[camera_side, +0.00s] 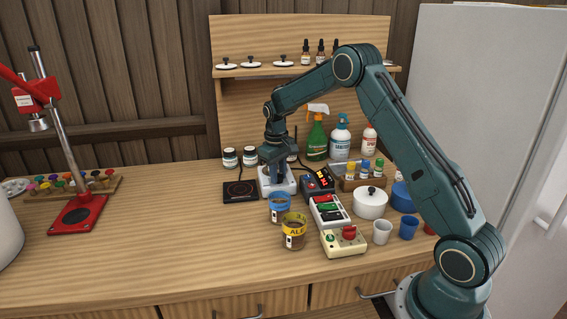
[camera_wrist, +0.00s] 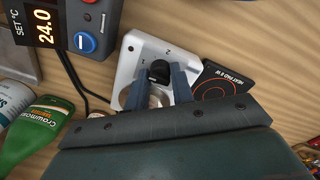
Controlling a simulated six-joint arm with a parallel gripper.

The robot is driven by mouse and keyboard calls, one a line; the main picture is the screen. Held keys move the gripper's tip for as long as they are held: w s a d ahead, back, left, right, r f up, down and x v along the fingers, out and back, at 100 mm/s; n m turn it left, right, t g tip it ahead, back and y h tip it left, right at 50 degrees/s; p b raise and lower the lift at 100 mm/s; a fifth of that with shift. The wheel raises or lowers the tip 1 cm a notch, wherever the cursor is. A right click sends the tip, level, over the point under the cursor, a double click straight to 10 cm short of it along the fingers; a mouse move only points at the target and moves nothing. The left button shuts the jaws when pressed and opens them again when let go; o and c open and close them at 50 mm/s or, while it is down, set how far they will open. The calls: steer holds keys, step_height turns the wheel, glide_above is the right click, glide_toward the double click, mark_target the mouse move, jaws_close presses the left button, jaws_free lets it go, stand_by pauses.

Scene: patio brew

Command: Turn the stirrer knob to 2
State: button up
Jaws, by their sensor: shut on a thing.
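The stirrer (camera_side: 277,190) is a white square unit on the bench, between the black heat pad and the dark controller. In the wrist view its white body (camera_wrist: 130,67) shows beneath my gripper, with a black knob (camera_wrist: 160,70) on its face. My gripper (camera_wrist: 165,82) reaches down over the stirrer, and its two fingers are closed on the knob, one on each side. In the side view my gripper (camera_side: 277,178) stands over the stirrer and the knob is hidden. I cannot read the knob's setting from these frames.
A black heat pad (camera_side: 240,191) lies left of the stirrer. A controller (camera_side: 317,183) with an orange display stands close on the right; its display reads 24.0 in the wrist view. The bench's left-centre is clear.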

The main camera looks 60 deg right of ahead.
steer(key=m, duration=0.3)
steer(key=shift+m, duration=0.4)
steer(key=m, duration=0.9)
steer(key=shift+m+y, duration=0.3)
steer(key=shift+m, duration=0.1)
steer(key=o, duration=1)
steer(key=r, duration=1.3)
steer(key=shift+w+r, duration=0.35)
steer(key=shift+r, duration=0.05)
